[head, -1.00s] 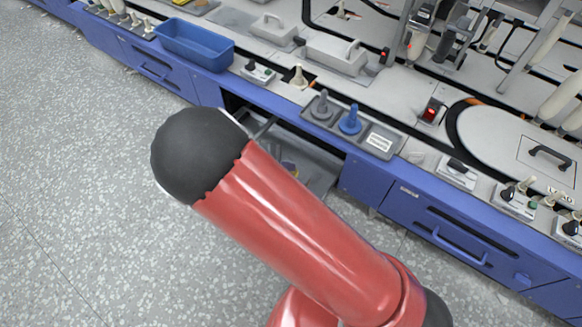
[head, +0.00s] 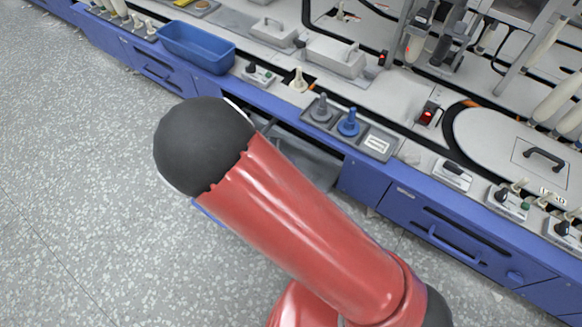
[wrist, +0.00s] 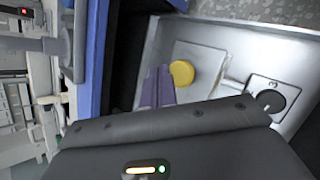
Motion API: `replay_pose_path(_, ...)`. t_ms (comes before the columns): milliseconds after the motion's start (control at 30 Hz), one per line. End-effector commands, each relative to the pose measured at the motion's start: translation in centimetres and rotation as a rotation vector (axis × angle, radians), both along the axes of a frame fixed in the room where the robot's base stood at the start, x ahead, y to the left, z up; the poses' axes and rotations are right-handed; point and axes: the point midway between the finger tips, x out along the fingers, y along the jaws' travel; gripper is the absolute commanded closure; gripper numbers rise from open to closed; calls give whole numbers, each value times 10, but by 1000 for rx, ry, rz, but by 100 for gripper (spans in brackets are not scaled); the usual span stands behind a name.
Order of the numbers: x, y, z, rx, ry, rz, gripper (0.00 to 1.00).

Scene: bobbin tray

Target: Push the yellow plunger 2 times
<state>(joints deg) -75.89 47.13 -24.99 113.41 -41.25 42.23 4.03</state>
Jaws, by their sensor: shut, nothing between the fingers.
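The yellow plunger (wrist: 181,73) shows in the wrist view as a round yellow cap on a light square plate (wrist: 199,62), inside a grey metal recess. My gripper (wrist: 158,72) is shut and empty. Its purple-grey fingers reach up just left of the yellow cap in the picture; I cannot tell whether they touch it. In the head view my red arm with its black cap hides the gripper and the plunger.
A black dial (wrist: 268,98) sits right of the plunger. A blue cabinet edge (wrist: 95,60) borders the recess. On the bench are a grey tray with grey and blue bobbins (head: 348,124) and a blue bin (head: 197,47).

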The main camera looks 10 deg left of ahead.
Motion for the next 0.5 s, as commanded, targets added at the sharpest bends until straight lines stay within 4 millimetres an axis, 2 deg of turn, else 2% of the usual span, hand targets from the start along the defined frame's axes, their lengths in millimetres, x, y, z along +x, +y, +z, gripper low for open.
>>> replay_pose_path(33, 0, 0, 9, 1, 0, 0, 100)
replay_pose_path(300, 0, 0, 37, 2, 0, -1, 100)
replay_pose_path(500, 0, 0, 40, 0, 1, -1, 100)
